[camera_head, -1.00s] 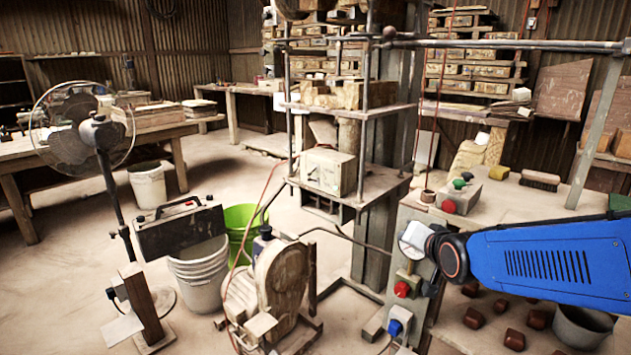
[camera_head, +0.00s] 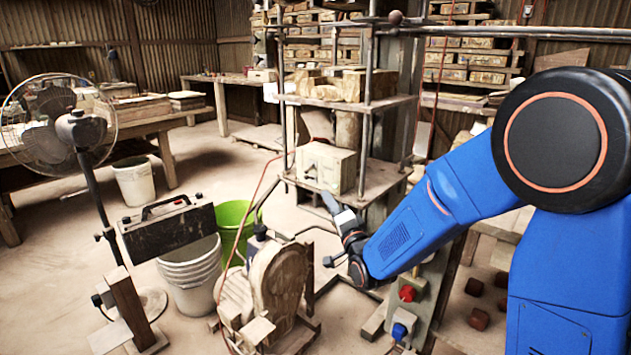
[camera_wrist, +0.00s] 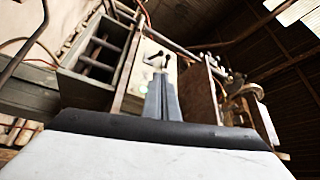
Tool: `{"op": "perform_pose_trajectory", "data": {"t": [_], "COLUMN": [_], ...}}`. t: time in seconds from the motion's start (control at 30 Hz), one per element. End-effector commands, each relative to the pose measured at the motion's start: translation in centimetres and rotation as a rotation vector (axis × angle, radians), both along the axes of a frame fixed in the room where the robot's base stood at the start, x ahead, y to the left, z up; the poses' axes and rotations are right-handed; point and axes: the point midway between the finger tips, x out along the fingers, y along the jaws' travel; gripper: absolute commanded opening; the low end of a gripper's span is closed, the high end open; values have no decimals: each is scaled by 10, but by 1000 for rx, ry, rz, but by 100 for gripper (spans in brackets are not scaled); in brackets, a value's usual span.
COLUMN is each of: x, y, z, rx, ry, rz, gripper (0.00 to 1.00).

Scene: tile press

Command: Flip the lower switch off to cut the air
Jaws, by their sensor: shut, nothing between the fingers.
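A cream box (camera_head: 327,167) sits on the middle shelf of the metal rack, with dark marks on its front that are too small to read. In the wrist view its pale face (camera_wrist: 142,67) shows small metallic switch levers (camera_wrist: 156,60). I cannot tell clearly which lever is the lower one or which way it is set. My gripper (camera_head: 328,198) is just below and in front of the box, pointing up at it. In the wrist view my gripper (camera_wrist: 162,78) has its fingers together and empty. The tips overlap the levers' lower edge; contact cannot be told.
The shelf (camera_head: 385,182) and its metal posts surround the box. Below stand a wooden machine (camera_head: 275,285), a red button (camera_head: 407,293) and a blue plug (camera_head: 399,331). A fan (camera_head: 75,140), black case (camera_head: 170,228) and buckets (camera_head: 190,270) are on the left.

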Motion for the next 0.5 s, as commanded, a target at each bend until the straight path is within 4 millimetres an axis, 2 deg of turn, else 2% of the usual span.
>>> {"op": "perform_pose_trajectory", "data": {"t": [0.3,0.5], "x": [3,22], "y": [1,9], "z": [0,5], "rx": [-2,-2], "ry": [1,1], "rz": [-1,-1], "gripper": [0,0]}}
